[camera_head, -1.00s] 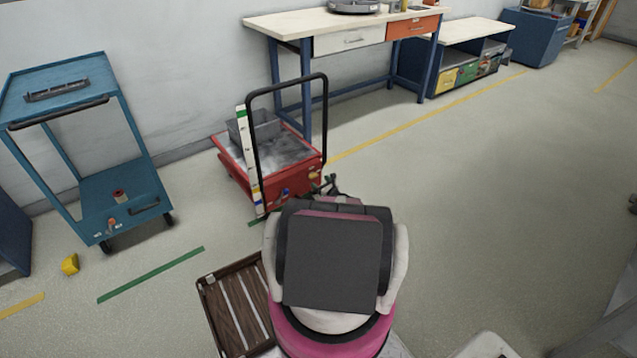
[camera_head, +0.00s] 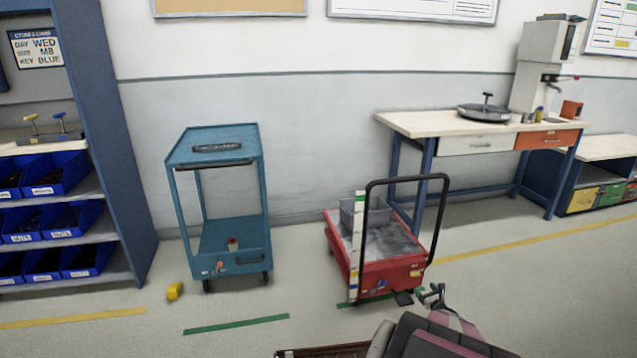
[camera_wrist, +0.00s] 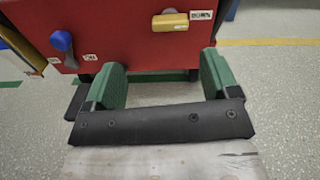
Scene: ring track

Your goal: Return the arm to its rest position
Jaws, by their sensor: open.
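My arm (camera_head: 440,345) reaches in from the bottom right of the head view. My gripper (camera_head: 432,294) is small there, close to the front right corner of a red cart (camera_head: 395,276). In the wrist view my gripper (camera_wrist: 162,78) has its two green fingers wide apart, with nothing between them.
A blue trolley (camera_head: 222,235) stands left of the red cart, with a yellow object (camera_head: 174,291) on the floor nearby. A shelf with blue bins (camera_head: 60,220) is at far left. A workbench (camera_head: 470,125) stands behind the cart. The floor at right is open.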

